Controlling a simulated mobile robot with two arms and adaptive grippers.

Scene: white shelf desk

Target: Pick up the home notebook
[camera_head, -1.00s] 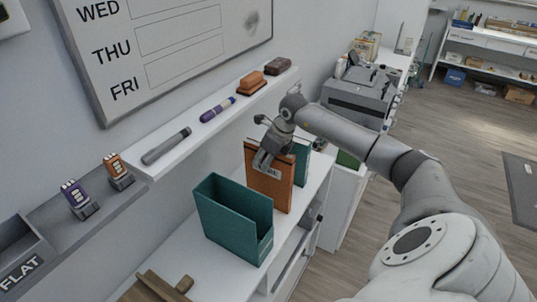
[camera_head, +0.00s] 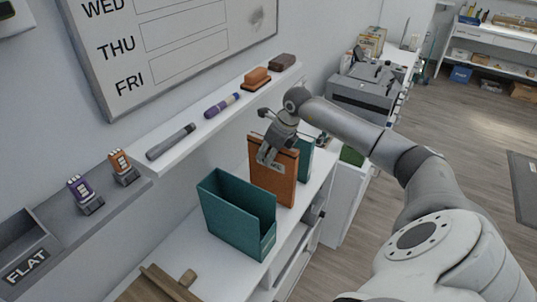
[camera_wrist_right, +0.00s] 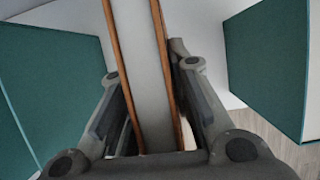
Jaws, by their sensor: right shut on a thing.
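The home notebook looks like the orange-brown, book-shaped thing (camera_head: 273,185) standing upright on the white desk in the head view. Its label is too small to read and partly covered by my fingers. My right gripper (camera_head: 269,159) is shut on its upper edge from above. In the right wrist view the notebook's brown covers and pale page block (camera_wrist_right: 142,70) run between the two fingers (camera_wrist_right: 150,120). I cannot tell any gap between its bottom and the desk. My left gripper is not in view.
An open teal holder (camera_head: 237,222) stands in front of the notebook, and another teal item (camera_head: 305,160) stands close behind it. A wall ledge (camera_head: 190,140) with markers and erasers runs along the left. A wooden piece (camera_head: 165,285) lies at the near desk edge.

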